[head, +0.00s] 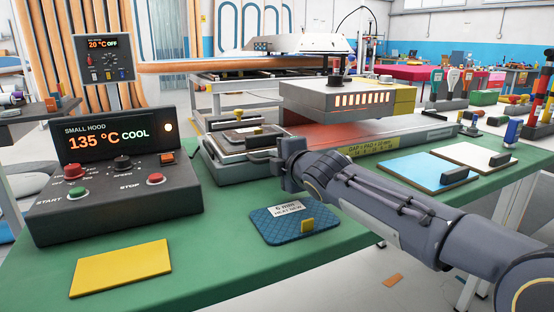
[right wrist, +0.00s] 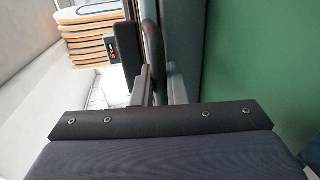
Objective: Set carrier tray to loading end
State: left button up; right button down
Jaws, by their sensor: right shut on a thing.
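The carrier tray (head: 212,160) is a grey metal frame with a dark plate and a yellow knob on top. It lies at the left end of the press base, left of the small hood (head: 345,97). My right gripper (head: 268,163) is at the tray's front right side, shut on its dark handle, partly hidden by the wrist. In the right wrist view the dark handle (right wrist: 152,45) stands between the two fingers of the gripper (right wrist: 158,85). My left gripper is not in view.
The control box (head: 115,175) reads 135 °C COOL at the left. A blue quilted pad (head: 280,228) and a yellow sheet (head: 120,267) lie in front on the green table (head: 210,245). Blue and white boards (head: 425,170) lie at the right, behind my forearm.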

jog(key=shift+s+a+f, duration=0.1)
jog(key=shift+a+f, duration=0.05)
jog(key=shift+a, duration=0.1)
jog(key=c, duration=1.5)
grip_release()
jog(key=shift+a, duration=0.1)
jog(key=shift+c, duration=0.2)
jog(key=shift+s+d+r, duration=0.2)
jog(key=v, duration=0.7)
jog(key=shift+s, duration=0.25)
